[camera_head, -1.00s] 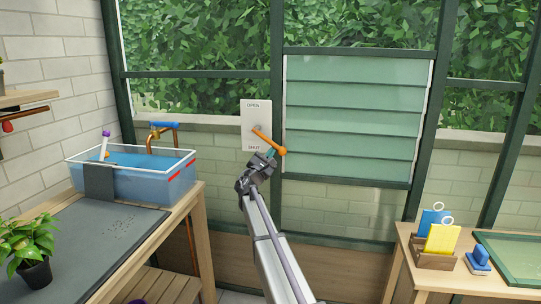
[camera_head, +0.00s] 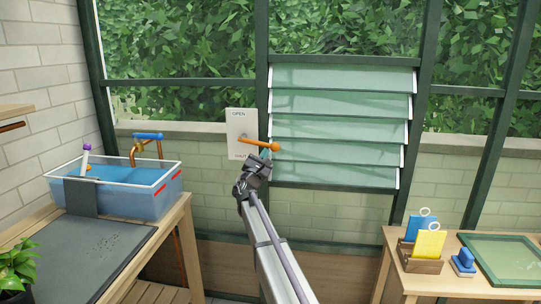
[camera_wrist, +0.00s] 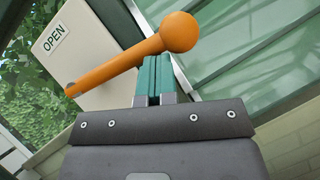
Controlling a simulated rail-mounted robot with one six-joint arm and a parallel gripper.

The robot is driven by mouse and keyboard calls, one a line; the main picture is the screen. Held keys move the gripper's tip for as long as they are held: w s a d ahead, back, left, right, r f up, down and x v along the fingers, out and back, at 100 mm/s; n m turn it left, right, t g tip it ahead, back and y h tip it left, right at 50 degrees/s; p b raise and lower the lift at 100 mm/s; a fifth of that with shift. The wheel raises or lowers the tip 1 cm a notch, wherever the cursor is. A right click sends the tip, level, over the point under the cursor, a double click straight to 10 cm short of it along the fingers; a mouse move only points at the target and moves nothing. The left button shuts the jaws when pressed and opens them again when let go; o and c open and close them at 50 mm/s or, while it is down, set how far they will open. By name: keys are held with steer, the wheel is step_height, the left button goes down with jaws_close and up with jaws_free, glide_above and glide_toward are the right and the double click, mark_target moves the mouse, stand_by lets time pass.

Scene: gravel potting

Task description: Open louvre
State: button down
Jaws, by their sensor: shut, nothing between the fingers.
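The louvre window (camera_head: 340,122) is in the middle of the head view, its glass slats tilted out with their ends sticking past the frame. The orange lever (camera_head: 260,144) sits on a white plate (camera_head: 238,122) marked OPEN at the top and a partly covered word at the bottom. The lever points right, nearly level, with a ball end. My gripper (camera_head: 264,158) is just under the lever near its ball end, fingers shut and empty. In the wrist view the green fingertips (camera_wrist: 155,72) are at the underside of the orange lever (camera_wrist: 140,58) and seem to touch it.
A blue water tub (camera_head: 120,188) with a copper tap stands on the left bench. On the right table (camera_head: 455,284) are a wooden holder with blue and yellow cards, a blue brush-like item (camera_head: 463,262) and a green framed tray (camera_head: 505,237).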

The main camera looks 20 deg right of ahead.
step_height(320, 180, up, 8)
steer(key=p, duration=0.7)
steer(key=shift+d, duration=0.3)
steer(key=shift+p, duration=0.3)
steer(key=f+b, duration=0.1)
steer(key=s+d+f+b, duration=0.1)
steer(key=f+b, duration=0.1)
steer(key=b, duration=0.1)
steer(key=shift+s+d+f, duration=0.35)
steer(key=shift+s+f, duration=0.05)
steer(key=b, duration=0.4)
glide_toward(272, 145)
steer(key=s+d+r, duration=0.1)
steer(key=s+d, duration=0.3)
steer(key=shift+r, duration=0.2)
steer(key=shift+d, duration=0.2)
